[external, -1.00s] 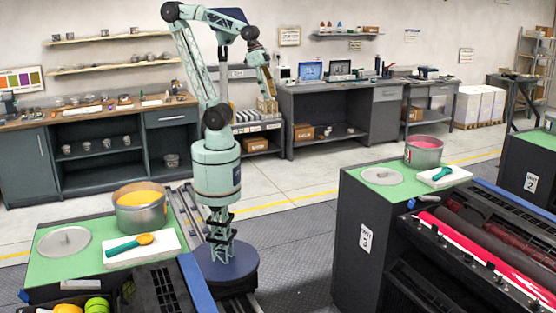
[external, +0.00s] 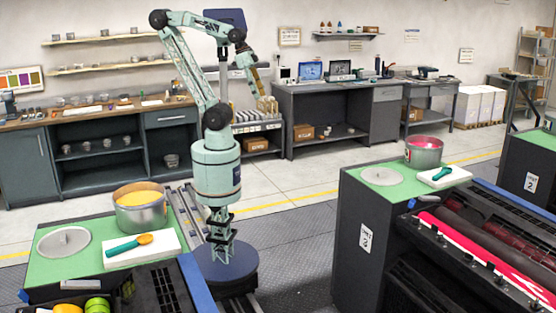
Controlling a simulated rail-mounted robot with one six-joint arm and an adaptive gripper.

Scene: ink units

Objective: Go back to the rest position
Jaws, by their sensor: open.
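My gripper (external: 262,84) hangs from the raised arm, pointing down, in front of the back counter and rack. Its fingers are small in this view; it looks open and empty. My arm (external: 190,75) stands on its round base on the rail, bent at the elbow high up. The gripper is well clear of the ink units.
At front left a green-topped unit (external: 30,270) carries an ink can (external: 140,208) with yellow ink, a lid (external: 63,242) and a spatula (external: 128,244). At right another unit bears a pink ink can (external: 423,152).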

